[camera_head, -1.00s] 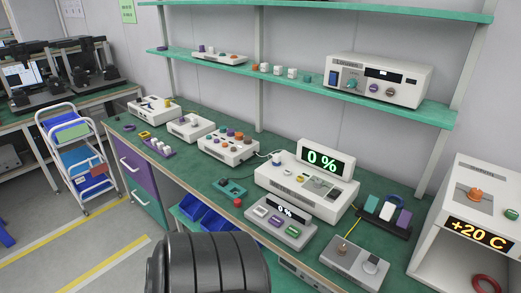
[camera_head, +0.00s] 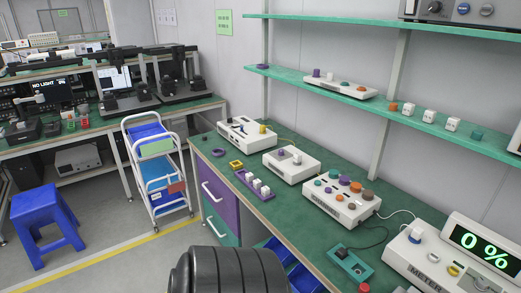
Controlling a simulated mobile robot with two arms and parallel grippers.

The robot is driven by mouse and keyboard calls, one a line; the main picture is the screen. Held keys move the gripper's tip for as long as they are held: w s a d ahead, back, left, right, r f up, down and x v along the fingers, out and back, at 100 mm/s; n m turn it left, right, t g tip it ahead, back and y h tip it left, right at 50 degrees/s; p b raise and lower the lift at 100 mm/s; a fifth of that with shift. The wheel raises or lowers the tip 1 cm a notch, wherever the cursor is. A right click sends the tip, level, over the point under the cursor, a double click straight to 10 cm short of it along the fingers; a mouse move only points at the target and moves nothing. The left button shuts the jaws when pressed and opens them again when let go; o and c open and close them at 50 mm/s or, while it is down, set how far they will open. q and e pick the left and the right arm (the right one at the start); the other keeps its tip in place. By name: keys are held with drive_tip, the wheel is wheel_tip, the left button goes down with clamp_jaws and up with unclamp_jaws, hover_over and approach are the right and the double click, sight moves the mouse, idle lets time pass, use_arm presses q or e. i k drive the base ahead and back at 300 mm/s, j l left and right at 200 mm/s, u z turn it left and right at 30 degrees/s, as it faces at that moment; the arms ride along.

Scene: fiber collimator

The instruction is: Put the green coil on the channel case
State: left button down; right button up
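No item in view is clearly the green coil. A teal cylinder (camera_head: 476,135) stands at the right on the lower shelf, and small teal round pieces sit on a white case with several coloured round pieces (camera_head: 318,205) on the bench. I cannot tell which of the white cases is the channel case. Another white case (camera_head: 291,168) and one with a yellow piece (camera_head: 233,139) stand farther back along the bench. Neither of my grippers is in view.
The green bench top (camera_head: 300,230) runs along the wall. A white meter (camera_head: 435,270) reading 0 % is at right. A trolley (camera_head: 180,200) and blue stool (camera_head: 45,222) stand on the floor left of the bench. Grey floor is clear between them.

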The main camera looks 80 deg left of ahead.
sight(295, 219)
drive_tip(key=k+j+u, duration=0.2)
drive_tip(key=j+u, duration=0.15)
drive_tip(key=j, duration=1.5)
drive_tip(key=j+u, duration=0.3)
drive_tip(key=j, duration=1.55)
